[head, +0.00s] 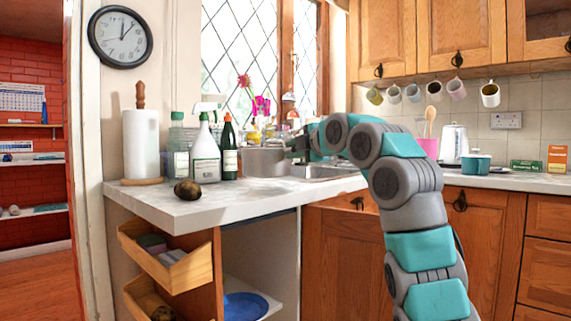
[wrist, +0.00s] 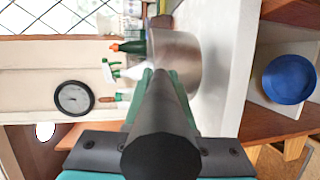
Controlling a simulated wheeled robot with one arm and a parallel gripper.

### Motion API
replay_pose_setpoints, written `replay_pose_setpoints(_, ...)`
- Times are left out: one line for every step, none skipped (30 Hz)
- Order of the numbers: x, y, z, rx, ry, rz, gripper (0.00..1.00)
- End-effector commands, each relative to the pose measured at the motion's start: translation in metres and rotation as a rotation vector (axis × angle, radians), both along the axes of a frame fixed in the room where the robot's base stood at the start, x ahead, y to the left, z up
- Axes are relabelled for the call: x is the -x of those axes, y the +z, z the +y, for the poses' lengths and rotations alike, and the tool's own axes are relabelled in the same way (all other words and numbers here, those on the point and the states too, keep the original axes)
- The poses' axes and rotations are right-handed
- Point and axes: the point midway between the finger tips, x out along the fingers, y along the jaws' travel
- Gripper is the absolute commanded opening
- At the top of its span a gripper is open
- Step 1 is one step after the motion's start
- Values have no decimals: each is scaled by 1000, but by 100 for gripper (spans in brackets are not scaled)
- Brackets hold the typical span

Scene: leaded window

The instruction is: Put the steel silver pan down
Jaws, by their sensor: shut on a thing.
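The steel silver pan (head: 264,163) is at the counter near the sink, left of my gripper (head: 301,147) in the head view. In the wrist view the pan's steel side (wrist: 184,62) is beyond my gripper (wrist: 160,82), beside the counter surface. My gripper is shut on the pan's dark handle (wrist: 160,132), which points toward the wrist camera. The fingertips are largely hidden behind the handle. I cannot tell whether the pan's base touches the counter.
The counter (head: 240,202) has clear room at its front. A dark round object (head: 187,190), a spray bottle (head: 205,158) and a green bottle (head: 228,152) stand left of the pan. The sink (head: 325,172) is to its right. Flowers (head: 260,106) stand behind.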

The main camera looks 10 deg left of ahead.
Motion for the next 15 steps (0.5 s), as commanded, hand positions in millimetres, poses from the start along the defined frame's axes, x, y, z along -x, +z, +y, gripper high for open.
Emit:
replay_pose_setpoints(-5, 3, 3, -2, 1, -2, 0)
replay_pose_setpoints(-9, 3, 4, -1, 2, -1, 0)
replay_pose_setpoints(-14, 1, 5, -1, 2, 2, 0)
replay_pose_setpoints(-18, 1, 6, -1, 1, 2, 0)
replay_pose_setpoints(-21, 0, 7, -1, 1, 1, 0)
replay_pose_setpoints(-26, 0, 8, -2, 0, 0, 0)
replay_pose_setpoints(-31, 0, 9, -3, 0, 2, 0)
replay_pose_setpoints(-35, 0, 11, -2, 1, 3, 0)
replay_pose_setpoints(-39, 0, 13, -2, 3, 2, 0)
replay_pose_setpoints(-43, 0, 14, -2, 2, 1, 0)
replay_pose_setpoints(-47, -1, 14, -3, 0, 2, 0)
replay_pose_setpoints(-51, -2, 15, -2, 0, 0, 0)
replay_pose_setpoints(-55, 0, 17, -3, 1, 1, 0)
replay_pose_setpoints(-59, 1, 19, -3, 1, 1, 0)
replay_pose_setpoints(-64, 0, 19, -2, 2, 0, 0)
